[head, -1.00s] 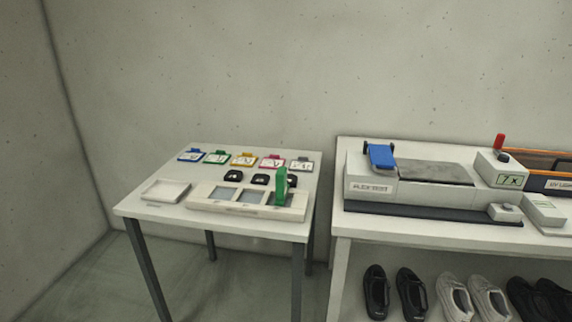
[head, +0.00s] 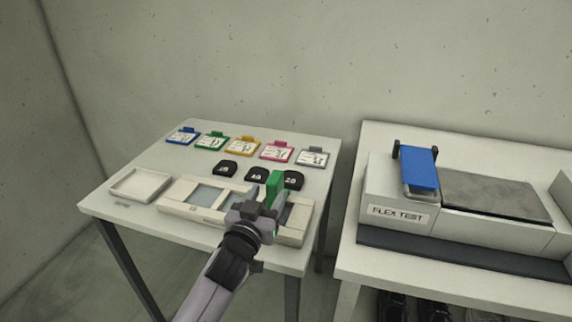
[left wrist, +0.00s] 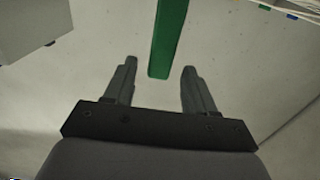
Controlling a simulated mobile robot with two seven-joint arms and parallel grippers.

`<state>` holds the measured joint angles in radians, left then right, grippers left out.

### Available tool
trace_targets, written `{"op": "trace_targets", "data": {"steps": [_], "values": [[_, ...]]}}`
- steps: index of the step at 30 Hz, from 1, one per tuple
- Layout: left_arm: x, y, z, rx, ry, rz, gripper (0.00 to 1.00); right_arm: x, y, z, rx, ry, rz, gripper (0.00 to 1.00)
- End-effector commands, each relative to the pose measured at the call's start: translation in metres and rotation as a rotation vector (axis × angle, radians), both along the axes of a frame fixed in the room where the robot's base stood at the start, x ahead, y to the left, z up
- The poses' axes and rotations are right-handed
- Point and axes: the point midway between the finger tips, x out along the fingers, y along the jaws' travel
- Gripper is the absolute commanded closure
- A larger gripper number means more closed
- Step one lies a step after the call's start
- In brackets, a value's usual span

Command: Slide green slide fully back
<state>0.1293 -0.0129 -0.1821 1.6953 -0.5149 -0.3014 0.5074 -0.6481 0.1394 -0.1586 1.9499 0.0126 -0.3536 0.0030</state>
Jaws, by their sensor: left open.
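The green slide (head: 273,186) stands upright on the pale frame with grey windows (head: 172,195), near its right part. My left gripper (head: 266,198) is open in front of the slide, with a finger to each side in the picture. In the left wrist view the slide (left wrist: 168,40) is a long green bar coming down from the top. Its lower end lies between the two open fingertips (left wrist: 159,68), apart from both. The gripper and arm hide the slide's lower part and some of the frame. My right gripper is not in view.
Black pieces (head: 226,168) lie behind the frame, some close to the slide. Several coloured cards (head: 241,147) lie at the back of the table. A white tray (head: 118,187) is at the left. The flex test machine (head: 397,215) stands on another table at right.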

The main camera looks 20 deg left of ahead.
Motion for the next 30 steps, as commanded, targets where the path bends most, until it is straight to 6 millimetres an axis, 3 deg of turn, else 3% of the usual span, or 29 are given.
{"op": "trace_targets", "data": {"steps": [8, 21, 30], "values": [[0.017, -0.001, 0.005, 0.001, -0.010, 0.002, 0.45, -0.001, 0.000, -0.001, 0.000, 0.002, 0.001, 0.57], [0.066, -0.003, 0.004, 0.000, -0.009, 0.002, 0.45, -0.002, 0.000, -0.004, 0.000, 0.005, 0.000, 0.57], [0.074, -0.003, 0.004, -0.001, -0.009, 0.001, 0.45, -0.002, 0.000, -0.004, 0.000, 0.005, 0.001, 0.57]]}}
